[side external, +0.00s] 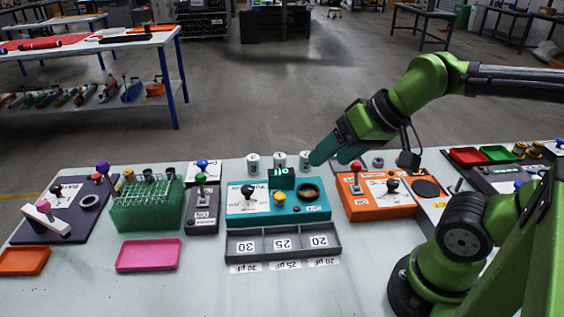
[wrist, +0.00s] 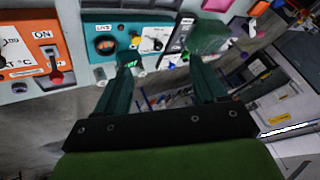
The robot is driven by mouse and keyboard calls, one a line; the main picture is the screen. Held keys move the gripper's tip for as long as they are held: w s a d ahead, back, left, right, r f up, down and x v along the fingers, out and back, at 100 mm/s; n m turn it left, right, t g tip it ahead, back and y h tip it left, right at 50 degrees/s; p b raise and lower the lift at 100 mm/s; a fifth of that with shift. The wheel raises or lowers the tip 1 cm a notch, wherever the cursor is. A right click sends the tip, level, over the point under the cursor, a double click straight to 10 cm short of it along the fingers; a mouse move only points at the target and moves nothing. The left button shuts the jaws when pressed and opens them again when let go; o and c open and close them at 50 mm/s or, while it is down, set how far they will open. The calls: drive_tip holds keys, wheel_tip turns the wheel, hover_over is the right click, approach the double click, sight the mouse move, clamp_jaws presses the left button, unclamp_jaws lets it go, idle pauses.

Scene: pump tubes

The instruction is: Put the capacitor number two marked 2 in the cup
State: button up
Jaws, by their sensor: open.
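Three small white capacitors stand in a row behind the teal tester panel (side external: 250,209): a left one (side external: 252,163), a middle one (side external: 279,160) and a right one (side external: 305,160). Their markings are too small to read, so I cannot tell which is number 2. A round dark cup with an orange inside (side external: 308,192) sits on the panel's right side; it also shows in the wrist view (wrist: 105,45). My gripper (side external: 335,150) is open above and behind the panel, close to the right capacitor. Its two fingers are apart in the wrist view (wrist: 162,68), with nothing seen held.
A grey tray (side external: 283,257) with compartments labelled 30, 25 and 20 lies before the panel. An orange panel (side external: 362,207) stands to the right, a grey switch box (side external: 203,222) and green tube rack (side external: 146,215) to the left. The front table is mostly clear.

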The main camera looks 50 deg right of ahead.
drive_tip(key=w+d+f+g, duration=0.1)
drive_tip(key=w+d+f, duration=0.1)
drive_tip(key=n+g+h, duration=0.2)
drive_tip(key=n+g, duration=0.4)
drive_tip(key=n, duration=0.4)
hover_over(305, 154)
wheel_tip(305, 154, down, 5)
wheel_tip(305, 154, down, 16)
drive_tip(key=shift+f, duration=0.1)
drive_tip(key=c, duration=1.2)
